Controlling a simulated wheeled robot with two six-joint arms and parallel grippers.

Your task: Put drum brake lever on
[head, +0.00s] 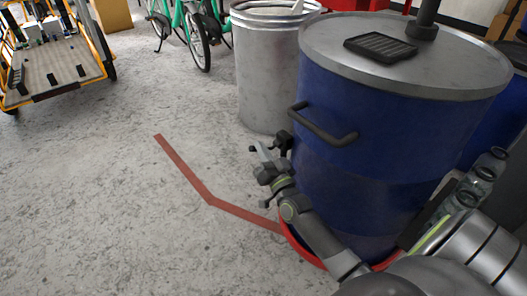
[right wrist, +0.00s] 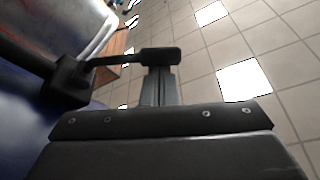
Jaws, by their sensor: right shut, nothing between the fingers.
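The blue drum (head: 390,165) stands at the right in the head view, with a grey lid. In the right wrist view the lever (right wrist: 105,61) runs from a dark block on the drum to a flat black end. My right gripper (head: 264,155) is beside the drum. Its fingers (right wrist: 160,88) are shut and empty, close below the lever's end; I cannot tell if they touch it. My left gripper is not in view.
A black handle (head: 322,130) sticks out from the drum above my right gripper. A red rim (head: 296,244) runs round the drum's base. A grey bin (head: 262,75) stands behind, with green bicycles and a cargo bike (head: 55,75) to the left. The left floor is clear.

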